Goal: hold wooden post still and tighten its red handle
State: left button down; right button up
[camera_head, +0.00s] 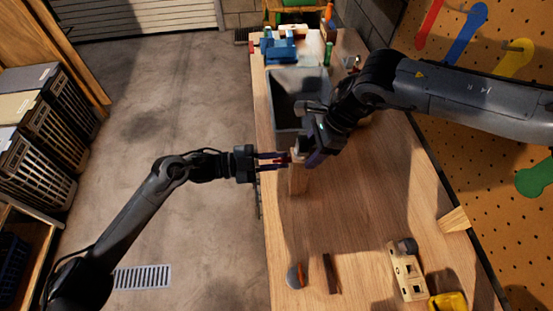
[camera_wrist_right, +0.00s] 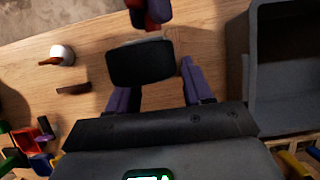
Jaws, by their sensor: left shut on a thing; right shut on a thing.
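The wooden post (camera_head: 298,180) stands upright near the left edge of the workbench. My right gripper (camera_head: 304,157) is shut on its upper part, coming from the right. In the right wrist view, its purple fingers (camera_wrist_right: 160,85) stand either side of a dark block (camera_wrist_right: 140,62), apparently the shaded post top. My left gripper (camera_head: 286,160) reaches in level from the left and is shut on the red handle (camera_head: 282,158) at the post's left side. The handle is mostly hidden by the fingers. Red and purple parts also show at the top of the right wrist view.
A grey bin (camera_head: 272,110) stands just behind the post, with a blue vise (camera_head: 279,47) beyond. A round grey item (camera_head: 294,277), a dark bar (camera_head: 331,273) and a wooden block with holes (camera_head: 404,270) lie in front. The mid-bench is clear. A pegboard (camera_head: 500,130) borders the right.

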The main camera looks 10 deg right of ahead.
pick_arm(q)
jog(key=m, duration=0.5)
dwell(0.5)
jog(key=c, duration=1.2)
grip_release()
jog(key=a, duration=1.2)
pick_arm(e)
jog(key=o, duration=1.3)
jog(key=shift+o, duration=0.2)
jog(key=shift+r, duration=0.1)
